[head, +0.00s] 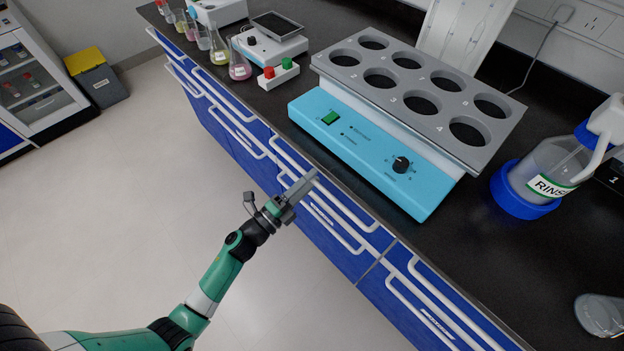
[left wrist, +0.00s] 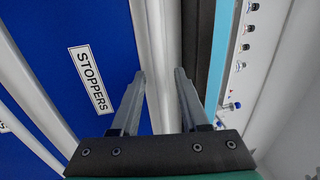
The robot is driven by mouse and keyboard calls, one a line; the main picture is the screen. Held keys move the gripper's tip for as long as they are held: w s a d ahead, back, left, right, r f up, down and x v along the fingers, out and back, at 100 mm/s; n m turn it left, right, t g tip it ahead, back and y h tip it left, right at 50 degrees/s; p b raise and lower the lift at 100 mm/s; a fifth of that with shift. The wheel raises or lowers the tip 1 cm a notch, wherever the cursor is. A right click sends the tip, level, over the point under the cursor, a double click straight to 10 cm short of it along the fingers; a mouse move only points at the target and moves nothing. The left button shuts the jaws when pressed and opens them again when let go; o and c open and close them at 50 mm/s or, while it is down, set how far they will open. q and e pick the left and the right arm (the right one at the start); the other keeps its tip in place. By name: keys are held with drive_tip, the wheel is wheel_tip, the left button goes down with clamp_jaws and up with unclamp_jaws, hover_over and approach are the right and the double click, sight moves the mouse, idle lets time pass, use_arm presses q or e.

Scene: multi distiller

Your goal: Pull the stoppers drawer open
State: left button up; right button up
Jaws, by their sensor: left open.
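The stoppers drawer has a blue front (left wrist: 82,30) and a white label reading STOPPERS (left wrist: 91,80), clear in the left wrist view. Its white bar handle (left wrist: 157,60) runs lengthwise in that view, between the fingers of my left gripper (left wrist: 160,76). In the head view the left gripper (head: 303,186) is at the counter's front edge, over the upper white handle bar. Its fingers are open on either side of the bar; I cannot tell whether they touch it. The drawer front looks flush with the cabinet. My right gripper is not in view.
The black counter (head: 480,275) carries a blue heating block with a grey holed top (head: 410,85), flasks (head: 240,68) and a rinse bottle (head: 555,165). Other blue drawers with white handles (head: 437,305) lie along the cabinet. The floor (head: 120,190) in front is clear.

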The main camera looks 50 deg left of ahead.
use_arm(q)
drive_tip(key=shift+w+r, duration=0.1)
drive_tip(key=shift+w, duration=0.4)
clamp_jaws()
idle(1.1)
